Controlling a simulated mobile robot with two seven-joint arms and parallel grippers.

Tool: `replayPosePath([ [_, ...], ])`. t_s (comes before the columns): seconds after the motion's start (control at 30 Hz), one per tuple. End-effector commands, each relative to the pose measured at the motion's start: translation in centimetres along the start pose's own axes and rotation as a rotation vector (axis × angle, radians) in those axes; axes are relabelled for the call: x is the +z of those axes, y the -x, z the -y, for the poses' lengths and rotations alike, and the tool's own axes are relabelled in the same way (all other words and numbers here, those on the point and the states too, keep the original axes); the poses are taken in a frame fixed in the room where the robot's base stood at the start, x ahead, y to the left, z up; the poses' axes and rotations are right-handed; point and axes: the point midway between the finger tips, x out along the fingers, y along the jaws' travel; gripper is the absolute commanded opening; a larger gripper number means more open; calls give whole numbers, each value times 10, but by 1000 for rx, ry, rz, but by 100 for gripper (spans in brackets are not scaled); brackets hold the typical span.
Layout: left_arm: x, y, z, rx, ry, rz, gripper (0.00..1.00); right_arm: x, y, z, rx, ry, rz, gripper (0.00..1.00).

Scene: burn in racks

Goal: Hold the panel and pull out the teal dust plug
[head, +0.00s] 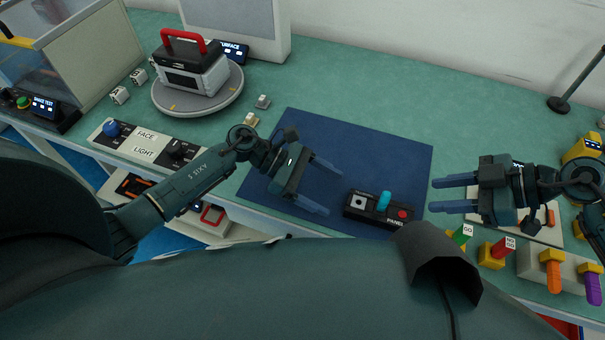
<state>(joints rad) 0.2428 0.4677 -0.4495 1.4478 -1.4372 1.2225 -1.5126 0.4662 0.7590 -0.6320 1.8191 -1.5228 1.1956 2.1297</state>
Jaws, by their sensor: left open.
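The panel (370,208) is a small black box lying on a dark blue mat (395,157). The teal dust plug (384,201) stands up from its middle, between a white square socket on the left and a red round part on the right. My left gripper (333,188) is open and empty, to the left of the panel, with its fingers pointing toward it. My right gripper (434,195) is open and empty, to the right of the panel, with its fingers pointing left. Neither gripper touches the panel or the plug.
A round grey turntable (213,102) carries a box with a red handle (190,66). A FACE/LIGHT control strip (145,146) lies along the front edge. The mat's back part is clear.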

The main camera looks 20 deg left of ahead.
Motion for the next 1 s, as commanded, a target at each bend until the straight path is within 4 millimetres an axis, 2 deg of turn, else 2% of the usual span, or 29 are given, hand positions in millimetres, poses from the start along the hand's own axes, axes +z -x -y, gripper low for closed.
replayPosePath([
  [0.1,1,-23,0,-2,1,3,78,0,0,0,0,0,0,36],
  [0.3,1,-46,0,0,2,3,78,0,0,0,0,0,0,36],
  [0.7,0,-54,0,0,1,0,78,0,0,0,0,0,0,36],
  [1.0,0,-53,0,0,1,0,55,0,0,0,0,0,0,36],
])
